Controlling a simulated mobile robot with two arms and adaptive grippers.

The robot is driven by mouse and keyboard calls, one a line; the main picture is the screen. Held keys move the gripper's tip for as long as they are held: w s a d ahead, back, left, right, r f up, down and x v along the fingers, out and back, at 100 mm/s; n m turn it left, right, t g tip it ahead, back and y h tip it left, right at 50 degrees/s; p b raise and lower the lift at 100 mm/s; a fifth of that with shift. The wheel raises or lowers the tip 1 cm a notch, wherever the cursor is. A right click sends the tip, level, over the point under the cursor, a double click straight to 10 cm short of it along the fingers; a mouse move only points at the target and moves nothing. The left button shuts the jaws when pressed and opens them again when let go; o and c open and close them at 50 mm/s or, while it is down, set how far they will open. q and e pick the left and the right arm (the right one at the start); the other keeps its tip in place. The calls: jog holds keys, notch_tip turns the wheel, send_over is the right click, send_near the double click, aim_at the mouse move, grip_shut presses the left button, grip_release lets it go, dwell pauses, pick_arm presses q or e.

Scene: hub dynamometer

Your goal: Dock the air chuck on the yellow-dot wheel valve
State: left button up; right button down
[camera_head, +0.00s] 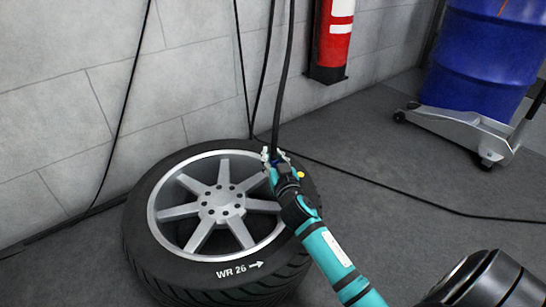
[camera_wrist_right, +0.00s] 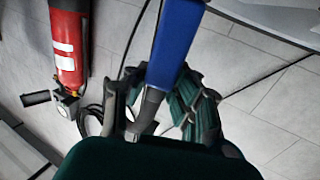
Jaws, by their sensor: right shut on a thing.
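The wheel (camera_head: 165,250) lies flat on the floor by the wall, with silver spokes, a black tyre and the marking "WR 26". A yellow dot (camera_head: 301,175) shows at its right side, close beside my right gripper (camera_head: 272,158). In the right wrist view the chuck's blue body (camera_wrist_right: 178,42) and grey end stand between the fingers (camera_wrist_right: 155,112). The valve is hidden, so I cannot tell whether the chuck touches it. My left gripper is out of view.
Black hoses (camera_head: 240,60) hang down the wall, some toward the gripper. A cable (camera_head: 400,198) crosses the floor to the right. A red extinguisher (camera_head: 335,40) is at the wall. A blue drum (camera_head: 490,60) stands on a trolley (camera_head: 465,125). Floor right of the wheel is mostly clear.

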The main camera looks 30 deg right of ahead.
jog(key=shift+r, duration=0.1)
jog(key=shift+f, duration=0.4)
dwell(0.3)
jog(key=shift+a, duration=0.1)
